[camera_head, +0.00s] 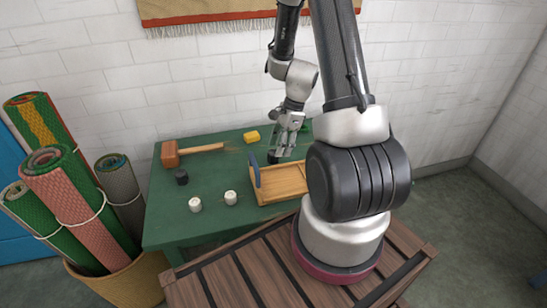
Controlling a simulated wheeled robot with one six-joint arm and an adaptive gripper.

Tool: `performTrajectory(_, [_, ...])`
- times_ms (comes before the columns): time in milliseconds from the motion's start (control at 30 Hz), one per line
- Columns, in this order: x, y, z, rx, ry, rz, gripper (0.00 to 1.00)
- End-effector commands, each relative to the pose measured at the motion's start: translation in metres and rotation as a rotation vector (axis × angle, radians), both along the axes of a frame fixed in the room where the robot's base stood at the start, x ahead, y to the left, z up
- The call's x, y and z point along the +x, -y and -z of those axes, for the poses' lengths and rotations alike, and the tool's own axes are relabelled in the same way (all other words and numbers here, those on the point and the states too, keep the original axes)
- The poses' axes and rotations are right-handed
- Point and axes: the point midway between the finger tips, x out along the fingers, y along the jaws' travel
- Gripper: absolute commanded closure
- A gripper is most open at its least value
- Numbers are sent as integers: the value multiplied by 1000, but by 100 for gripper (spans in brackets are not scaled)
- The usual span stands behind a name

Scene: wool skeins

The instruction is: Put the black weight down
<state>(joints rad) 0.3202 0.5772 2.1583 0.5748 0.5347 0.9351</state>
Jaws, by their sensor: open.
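A small black weight (181,177) stands on the green table (165,215), left of the tray and below the mallet's head. My gripper (281,153) is over the back edge of the wooden tray (284,192), pointing down, with its jaws open. A dark shape at its lower left tip may be a finger pad or another black piece; I cannot tell which. My arm hides part of the tray's right side.
Two white weights (195,204) (230,197) stand in front of the black one. A mallet (200,149) and a yellow block (251,137) lie behind. A blue upright piece (254,172) is at the tray's left end. Rolled rugs (75,195) fill a basket (125,283) at left.

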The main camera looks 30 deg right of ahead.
Motion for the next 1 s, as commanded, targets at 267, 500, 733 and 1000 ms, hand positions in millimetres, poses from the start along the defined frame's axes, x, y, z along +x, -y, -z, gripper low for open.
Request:
performTrajectory(267, [37,14,-3,-25,22,438,53])
performTrajectory(500, [41,10,18,-21,9,480,53])
performTrajectory(733, [47,6,52,-22,8,476,53])
performTrajectory(1000, [51,1,72,-23,11,475,53])
